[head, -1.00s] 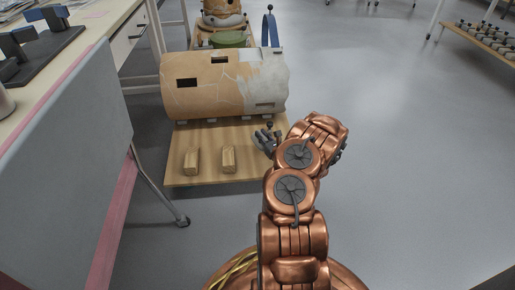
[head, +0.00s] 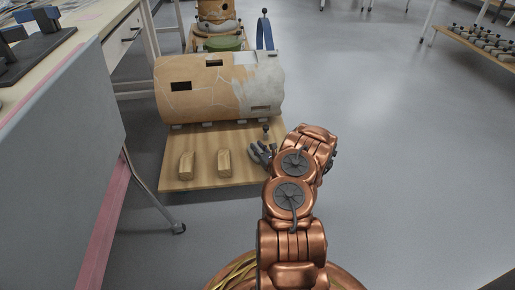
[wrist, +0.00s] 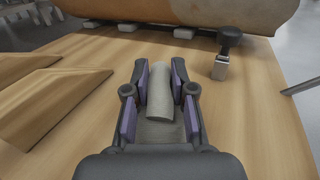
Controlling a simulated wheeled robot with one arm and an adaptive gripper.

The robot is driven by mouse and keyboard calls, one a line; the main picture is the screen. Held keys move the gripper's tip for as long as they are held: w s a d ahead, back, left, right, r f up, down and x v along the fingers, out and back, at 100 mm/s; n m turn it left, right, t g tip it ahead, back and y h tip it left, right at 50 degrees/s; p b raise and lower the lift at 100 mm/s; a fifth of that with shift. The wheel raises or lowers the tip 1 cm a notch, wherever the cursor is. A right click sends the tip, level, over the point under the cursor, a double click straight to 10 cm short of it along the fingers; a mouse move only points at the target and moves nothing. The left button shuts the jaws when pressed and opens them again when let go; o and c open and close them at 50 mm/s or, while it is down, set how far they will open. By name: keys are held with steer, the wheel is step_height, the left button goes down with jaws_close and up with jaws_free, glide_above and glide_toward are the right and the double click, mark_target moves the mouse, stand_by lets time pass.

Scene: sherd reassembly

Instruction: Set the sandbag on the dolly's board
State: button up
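The sandbag (wrist: 160,95) is a small pale grey roll between the fingers of my gripper (wrist: 160,80) in the wrist view. The purple pads lie against both of its sides. The dolly's board (head: 206,160) is light wood and lies directly below the gripper. Whether the sandbag touches the board I cannot tell. In the head view my gripper (head: 262,152) is over the board's right part, in front of the large jar (head: 218,88), and the sandbag cannot be made out there.
Two wooden wedges (head: 186,165) (head: 224,163) sit on the board left of my gripper. A black-knobbed post (wrist: 225,50) stands close ahead to the right. The patched jar lies across the board's back on small pads. A table with a grey panel (head: 60,170) is at left.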

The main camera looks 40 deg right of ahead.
steer(key=shift+o, duration=1.1)
steer(key=shift+r, duration=0.1)
steer(key=shift+s+a, duration=0.1)
steer(key=shift+s, duration=0.2)
steer(key=p+v, duration=0.5)
steer(key=v, duration=0.5)
steer(key=shift+r, duration=0.1)
steer(key=shift+s+a, duration=0.1)
steer(key=shift+s, duration=0.55)
